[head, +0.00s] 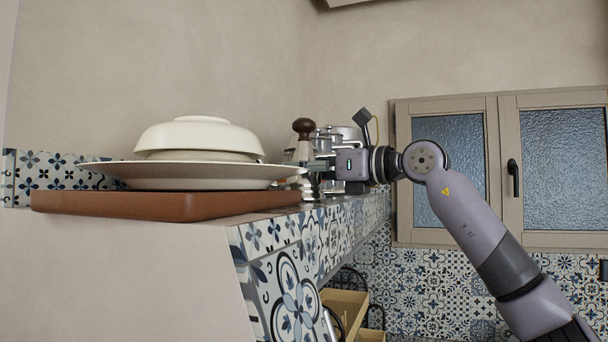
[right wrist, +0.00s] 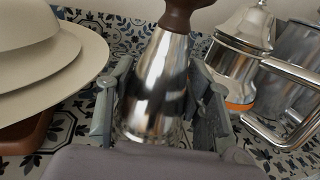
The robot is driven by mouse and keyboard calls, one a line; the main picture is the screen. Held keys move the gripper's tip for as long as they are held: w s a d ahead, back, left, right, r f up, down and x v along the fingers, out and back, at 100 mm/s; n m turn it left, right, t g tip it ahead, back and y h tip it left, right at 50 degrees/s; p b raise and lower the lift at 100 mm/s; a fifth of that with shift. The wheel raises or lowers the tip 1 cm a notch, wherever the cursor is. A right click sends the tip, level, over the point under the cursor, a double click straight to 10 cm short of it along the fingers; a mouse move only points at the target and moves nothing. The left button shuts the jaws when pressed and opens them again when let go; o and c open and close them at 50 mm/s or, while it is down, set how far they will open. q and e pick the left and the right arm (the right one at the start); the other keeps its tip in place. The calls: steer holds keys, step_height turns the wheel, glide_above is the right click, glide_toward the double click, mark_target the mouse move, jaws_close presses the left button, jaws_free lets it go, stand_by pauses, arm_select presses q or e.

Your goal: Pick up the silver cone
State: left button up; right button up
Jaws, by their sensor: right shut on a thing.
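The silver cone (right wrist: 154,88) is shiny metal, wide at the bottom, with a dark brown knob on top. It stands upright between the two fingers of my right gripper (right wrist: 158,112), which is shut on it low on its body. In the head view the cone (head: 303,153) shows behind the plates, at the fingertips of my right gripper (head: 318,166), which reaches in from the right. Its base is partly hidden, and I cannot tell whether it touches the tiled counter. My left gripper is in neither view.
Cream bowls (head: 199,135) on a wide plate (head: 190,175) rest on a brown board (head: 165,205), close left of the cone. A metal moka pot (right wrist: 238,55) and a shiny metal pot (right wrist: 295,65) stand close on its right. The patterned tiled counter (head: 290,235) has its edge below.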

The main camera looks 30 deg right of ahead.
steer(key=shift+r, duration=0.1)
steer(key=shift+c, duration=0.6)
steer(key=shift+r, duration=0.55)
jaws_close()
step_height(320, 180, up, 10)
steer(key=shift+a+r+p, duration=0.1)
steer(key=shift+p, duration=0.75)
step_height(320, 180, up, 8)
steer(key=p, duration=0.3)
steer(key=shift+p, duration=0.3)
step_height(320, 180, up, 8)
steer(key=p, duration=0.6)
steer(key=shift+f, duration=0.2)
